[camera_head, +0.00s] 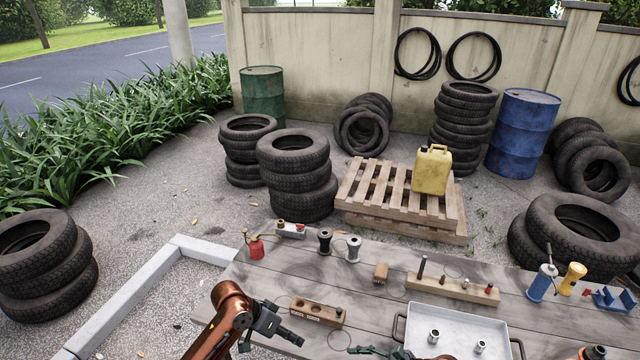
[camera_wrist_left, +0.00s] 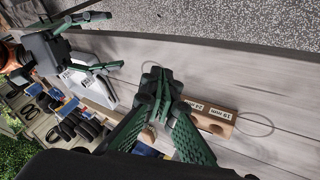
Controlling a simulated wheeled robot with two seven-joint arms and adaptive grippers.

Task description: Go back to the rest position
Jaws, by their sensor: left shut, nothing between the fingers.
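My left gripper (camera_head: 297,340) is at the bottom of the head view, at the end of the copper arm. Its fingers are shut and empty, in front of the labelled wooden socket block (camera_head: 318,311) on the bench. In the left wrist view the left gripper's green fingers (camera_wrist_left: 158,97) meet close to that block (camera_wrist_left: 212,120). My right gripper (camera_wrist_left: 95,43) shows at the upper left of the left wrist view with its fingers spread apart. In the head view only part of it shows at the bottom edge, beside the metal tray.
The grey bench (camera_head: 300,265) holds a metal tray (camera_head: 470,316) with several small sockets, a wooden peg rack (camera_head: 450,289), a red oil can (camera_head: 256,248), a blue bottle (camera_head: 541,282) and a yellow flashlight (camera_head: 572,279). Tyre stacks (camera_head: 297,175) and a pallet (camera_head: 400,195) stand beyond.

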